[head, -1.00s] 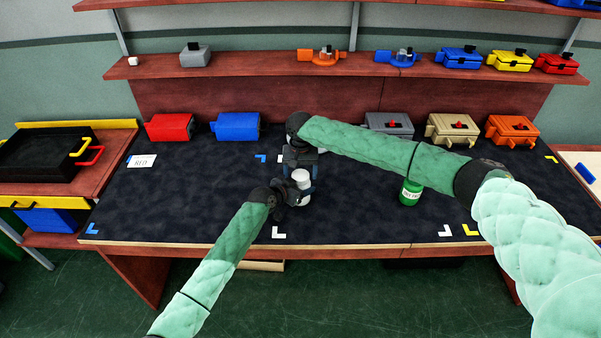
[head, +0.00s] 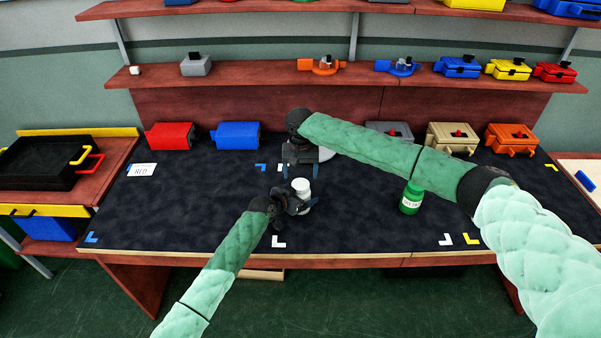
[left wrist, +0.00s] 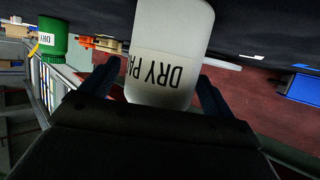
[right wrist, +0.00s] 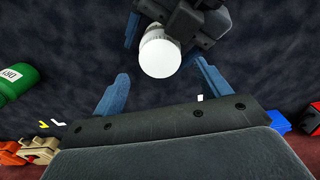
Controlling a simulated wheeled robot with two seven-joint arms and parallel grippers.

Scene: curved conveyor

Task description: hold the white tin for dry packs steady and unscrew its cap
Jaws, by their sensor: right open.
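The white tin (head: 301,187) stands upright on the dark bench mat, its white top (right wrist: 160,57) facing the right wrist camera. Its printed label, "DRY PA…", shows upside down in the left wrist view (left wrist: 165,72). My left gripper (head: 292,202) is shut on the tin's body from the left, with one finger at each side (left wrist: 160,75). My right gripper (head: 300,172) is open and empty above and just behind the tin, pointing down. In the right wrist view its fingers (right wrist: 163,82) are apart, and the white top lies between and beyond their tips.
A green labelled jar (head: 411,198) stands on the mat to the right, below my right forearm. Red (head: 170,136) and blue (head: 238,135) boxes stand at the back left.

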